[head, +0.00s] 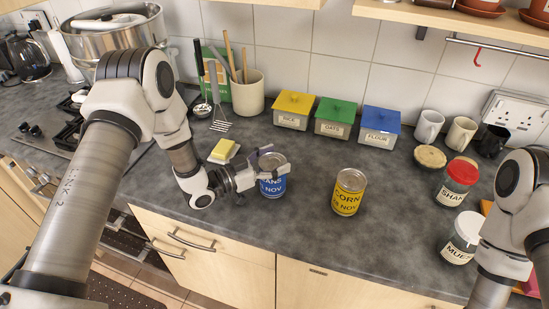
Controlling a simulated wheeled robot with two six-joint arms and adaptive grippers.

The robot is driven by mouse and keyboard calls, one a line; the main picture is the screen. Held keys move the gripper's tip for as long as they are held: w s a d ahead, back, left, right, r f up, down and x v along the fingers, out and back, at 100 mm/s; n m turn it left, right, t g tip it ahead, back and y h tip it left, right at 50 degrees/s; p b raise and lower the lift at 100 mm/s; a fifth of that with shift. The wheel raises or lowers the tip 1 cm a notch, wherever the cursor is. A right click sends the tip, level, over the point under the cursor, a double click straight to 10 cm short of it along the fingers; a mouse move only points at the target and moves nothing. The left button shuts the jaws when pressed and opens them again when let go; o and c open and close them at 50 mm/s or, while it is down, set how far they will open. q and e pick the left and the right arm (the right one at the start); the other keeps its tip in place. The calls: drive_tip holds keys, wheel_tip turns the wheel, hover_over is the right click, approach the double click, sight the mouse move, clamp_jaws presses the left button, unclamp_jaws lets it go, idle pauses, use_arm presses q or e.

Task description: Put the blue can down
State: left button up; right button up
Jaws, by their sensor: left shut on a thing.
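The blue can (272,188), labelled as beans, is upright near the front edge of the dark counter (318,232). My left gripper (274,164) comes in from the left and is shut on the can, its fingers around the upper part. Part of the can's top and left side is hidden by the gripper. The can's base is at or just above the counter; I cannot tell whether it touches. My right arm stands at the right edge, but its gripper is out of view.
A yellow corn can (349,193) stands right of the blue can, with free counter between. A butter dish (223,151) lies behind left. Rice (293,111), oats (335,118) and flour (379,125) boxes stand behind. Jars (457,183) stand at the right.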

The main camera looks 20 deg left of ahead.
use_arm(q)
drive_tip(key=o, duration=1.6)
drive_tip(key=shift+f, duration=0.1)
drive_tip(key=shift+r, duration=0.25)
drive_tip(key=shift+s+a+f, duration=0.15)
drive_tip(key=shift+s+a, duration=0.05)
drive_tip(key=shift+a, duration=0.05)
drive_tip(key=b+v, duration=0.1)
drive_tip(key=v, duration=1)
drive_tip(key=shift+s+b, duration=0.15)
drive_tip(key=shift+b, duration=0.2)
